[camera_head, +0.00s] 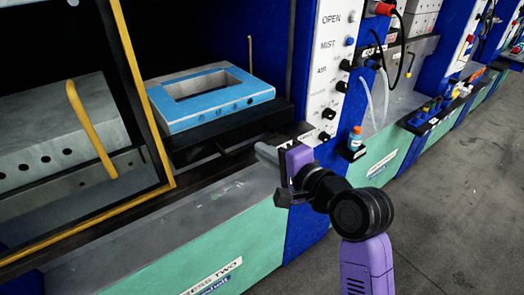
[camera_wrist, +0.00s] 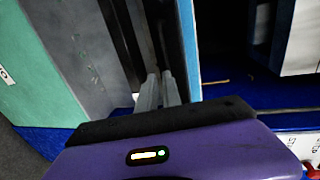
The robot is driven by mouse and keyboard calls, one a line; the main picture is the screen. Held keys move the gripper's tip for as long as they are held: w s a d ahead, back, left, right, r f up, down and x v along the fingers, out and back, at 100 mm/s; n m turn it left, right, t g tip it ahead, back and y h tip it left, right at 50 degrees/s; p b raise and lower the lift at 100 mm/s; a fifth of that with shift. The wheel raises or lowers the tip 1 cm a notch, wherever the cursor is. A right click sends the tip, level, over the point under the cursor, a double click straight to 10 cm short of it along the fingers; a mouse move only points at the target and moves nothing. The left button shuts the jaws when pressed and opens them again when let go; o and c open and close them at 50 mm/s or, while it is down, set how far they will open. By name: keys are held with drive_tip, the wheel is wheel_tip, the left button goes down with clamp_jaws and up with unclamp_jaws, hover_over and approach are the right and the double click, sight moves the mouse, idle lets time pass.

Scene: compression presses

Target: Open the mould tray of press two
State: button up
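The mould tray of press two is a dark flat shelf (camera_head: 230,128) in the open press bay, with a blue mould frame (camera_head: 215,97) lying on it. My gripper (camera_head: 266,156) is purple with grey fingers, in front of the tray's right front corner. In the wrist view its fingers (camera_wrist: 160,90) lie close together, pointing at dark bars beside a blue edge. I cannot tell whether anything is between them. A "...ESS TWO" label (camera_head: 212,276) is on the green front below.
A yellow-edged guard (camera_head: 135,85) with a yellow handle (camera_head: 90,130) stands at left. A control panel (camera_head: 328,75) with knobs is right of the bay. A small blue bottle (camera_head: 356,138) with an orange cap stands on a ledge. Floor (camera_head: 450,200) at right is clear.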

drive_tip(key=shift+w+a+r, duration=0.2)
drive_tip(key=shift+w+a, duration=0.25)
drive_tip(key=shift+w, duration=0.35)
drive_tip(key=b+v, duration=0.1)
drive_tip(key=v, duration=0.6)
drive_tip(key=shift+s+d, duration=0.25)
drive_tip(key=shift+s, duration=0.1)
